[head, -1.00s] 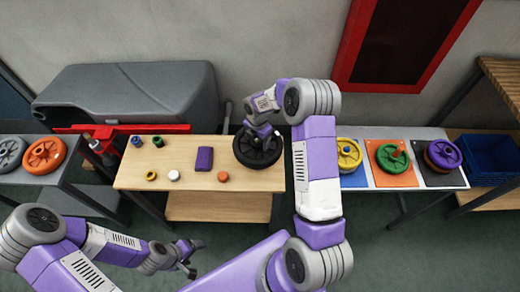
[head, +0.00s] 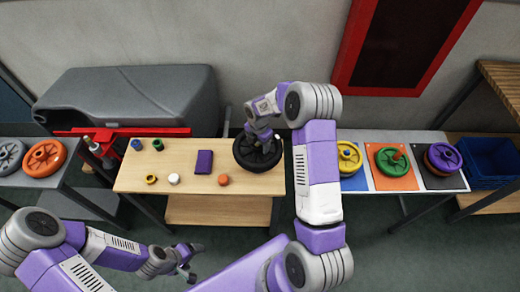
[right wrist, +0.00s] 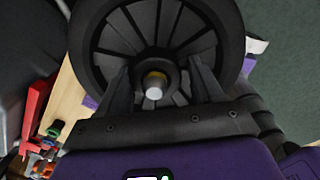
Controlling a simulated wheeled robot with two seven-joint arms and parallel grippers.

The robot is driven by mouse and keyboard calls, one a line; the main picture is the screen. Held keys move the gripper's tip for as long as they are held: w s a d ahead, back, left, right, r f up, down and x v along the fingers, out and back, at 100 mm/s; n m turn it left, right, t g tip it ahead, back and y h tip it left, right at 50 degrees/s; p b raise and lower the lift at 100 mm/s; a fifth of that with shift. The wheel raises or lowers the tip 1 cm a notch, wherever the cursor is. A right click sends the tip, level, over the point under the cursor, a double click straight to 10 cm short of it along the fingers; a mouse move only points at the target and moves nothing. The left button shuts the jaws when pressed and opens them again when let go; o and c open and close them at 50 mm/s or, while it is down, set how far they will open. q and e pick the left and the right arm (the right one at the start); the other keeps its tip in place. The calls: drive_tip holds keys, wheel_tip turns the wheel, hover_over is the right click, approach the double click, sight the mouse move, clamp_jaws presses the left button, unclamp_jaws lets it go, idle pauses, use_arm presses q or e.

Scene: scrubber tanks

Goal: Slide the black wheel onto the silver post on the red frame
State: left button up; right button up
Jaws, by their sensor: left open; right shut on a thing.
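The black wheel (head: 246,158) is at the right end of the wooden table. My right gripper (head: 264,138) is shut on it near its centre. In the right wrist view the wheel (right wrist: 90,30) fills the top middle, with fingers (right wrist: 158,88) on both sides of its light metal hub end. I cannot tell whether the wheel touches the table. The red frame (head: 150,132) stands to the left, behind the table. The silver post (head: 88,141) appears at its left end, small in view. My left gripper (head: 189,267) is open and empty, low in front of the table.
The wooden table (head: 190,187) carries a purple box (head: 203,162) and several small coloured caps between the wheel and the frame. A grey machine (head: 130,98) stands behind. An orange wheel (head: 45,158) lies on the left bench. More coloured wheels (head: 391,160) lie on the right bench.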

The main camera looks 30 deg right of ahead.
drive_tip(key=shift+s+a+f, duration=0.1)
drive_tip(key=shift+s+f, duration=0.1)
drive_tip(key=shift+f, duration=0.3)
drive_tip(key=shift+w+r+p, duration=0.1)
drive_tip(key=shift+r+p, duration=0.05)
drive_tip(key=shift+p, duration=0.25)
drive_tip(key=c, duration=0.4)
drive_tip(key=shift+w+r+p, duration=0.3)
drive_tip(key=shift+r+p, duration=0.25)
drive_tip(key=shift+r, duration=0.15)
drive_tip(key=shift+c, duration=0.2)
drive_tip(key=shift+r, duration=0.5)
drive_tip(key=shift+r, duration=0.1)
drive_tip(key=shift+w+r+p, duration=0.1)
drive_tip(key=shift+r+p, duration=1.3)
drive_tip(key=shift+r, duration=0.35)
